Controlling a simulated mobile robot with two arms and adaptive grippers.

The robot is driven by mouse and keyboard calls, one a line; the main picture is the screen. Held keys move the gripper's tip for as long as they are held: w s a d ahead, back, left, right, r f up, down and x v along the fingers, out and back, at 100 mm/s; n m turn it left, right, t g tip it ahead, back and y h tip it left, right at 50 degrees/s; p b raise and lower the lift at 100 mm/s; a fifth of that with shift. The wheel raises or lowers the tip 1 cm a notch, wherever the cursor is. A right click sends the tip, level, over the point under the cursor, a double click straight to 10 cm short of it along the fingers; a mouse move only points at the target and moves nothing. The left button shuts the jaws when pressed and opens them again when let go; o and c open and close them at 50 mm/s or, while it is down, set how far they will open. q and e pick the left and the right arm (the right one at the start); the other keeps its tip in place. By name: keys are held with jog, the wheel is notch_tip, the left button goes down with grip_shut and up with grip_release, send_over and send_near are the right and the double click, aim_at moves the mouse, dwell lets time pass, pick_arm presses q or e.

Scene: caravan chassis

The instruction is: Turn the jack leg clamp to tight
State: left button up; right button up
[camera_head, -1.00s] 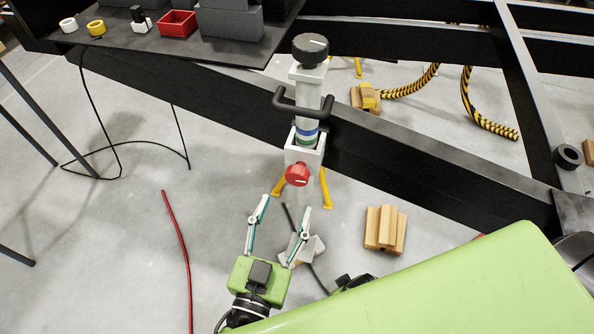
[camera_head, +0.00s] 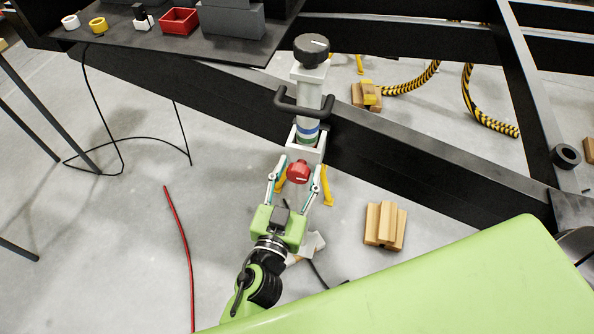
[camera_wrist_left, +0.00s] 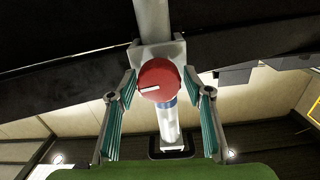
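The jack leg clamp is a red round knob (camera_head: 298,172) with a white pointer line, on the front of the white clamp block (camera_head: 306,147) of the jack leg. In the left wrist view the knob (camera_wrist_left: 159,80) is centred, its white line lying nearly level toward the left. My left gripper (camera_head: 297,164) is open. Its two fingers stand on either side of the knob, with gaps visible between the fingers and the knob in the wrist view. My right gripper is not in view.
The jack leg has a black top knob (camera_head: 311,49) and black handle (camera_head: 303,103) beside the dark chassis beam (camera_head: 400,165). Wooden blocks (camera_head: 385,226) lie on the floor at right. A red cable (camera_head: 180,245) lies at left. A dark shelf (camera_head: 150,45) holds a red bin (camera_head: 179,21).

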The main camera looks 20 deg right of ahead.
pick_arm(q)
jog(key=c, duration=0.7)
jog(key=shift+o, duration=0.2)
jog(key=shift+m, duration=0.8)
jog(key=o, duration=1.1)
